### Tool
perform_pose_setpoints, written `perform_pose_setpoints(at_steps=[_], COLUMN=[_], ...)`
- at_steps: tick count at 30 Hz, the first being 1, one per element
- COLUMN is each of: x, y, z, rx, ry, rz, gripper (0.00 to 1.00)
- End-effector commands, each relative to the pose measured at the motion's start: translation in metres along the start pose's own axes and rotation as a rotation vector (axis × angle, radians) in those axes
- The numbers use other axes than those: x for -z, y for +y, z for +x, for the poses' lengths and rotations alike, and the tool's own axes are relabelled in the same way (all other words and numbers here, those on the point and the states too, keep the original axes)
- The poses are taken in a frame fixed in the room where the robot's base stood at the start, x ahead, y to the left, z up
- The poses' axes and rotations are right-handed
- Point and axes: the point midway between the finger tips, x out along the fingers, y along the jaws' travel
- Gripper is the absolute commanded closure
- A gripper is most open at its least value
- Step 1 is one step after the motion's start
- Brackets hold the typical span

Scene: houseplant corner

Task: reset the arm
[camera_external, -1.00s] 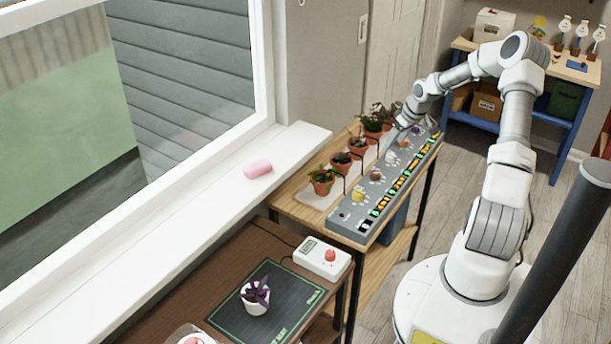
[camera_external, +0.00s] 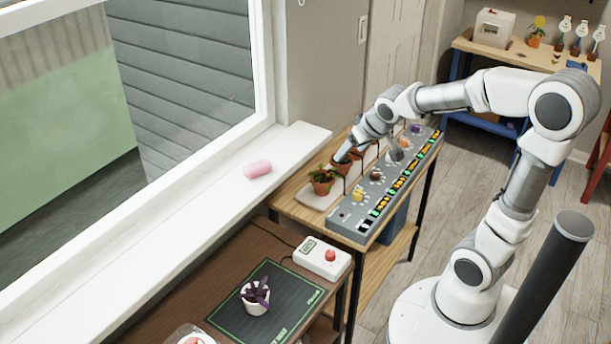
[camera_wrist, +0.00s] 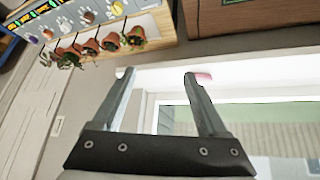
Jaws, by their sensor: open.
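My gripper (camera_external: 346,152) shows small in the external view, above the row of potted plants beside the windowsill. In the wrist view my gripper (camera_wrist: 157,74) has its two fingers spread apart with nothing between them. The arm reaches left from its base with the elbow raised high. The nearest potted plant (camera_external: 321,182) stands just in front of the gripper in the picture. My wrist hides part of the other pots. The wrist view shows the row of small pots (camera_wrist: 110,42) at the upper left.
A grey panel (camera_external: 345,219) with knobs and lit displays lies beside the pots. A pink object (camera_external: 257,168) lies on the white windowsill (camera_external: 205,195). A white pot with a purple plant (camera_external: 255,297) stands on a dark mat (camera_external: 285,329), near a white button box (camera_external: 322,258).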

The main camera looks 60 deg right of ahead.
Motion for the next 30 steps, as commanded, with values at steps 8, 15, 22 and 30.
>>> perform_pose_setpoints(at_steps=[8, 15, 22, 30], x=[-0.035, -0.075, -0.09, -0.09], y=[-0.045, -0.061, -0.064, -0.064], z=[-0.13, -0.195, -0.208, -0.207], rx=[0.127, 0.213, 0.238, 0.237], ry=[-0.036, -0.078, -0.093, -0.093], rz=[-0.148, -0.283, -0.325, -0.324], gripper=[0.24, 0.24, 0.24, 0.24])
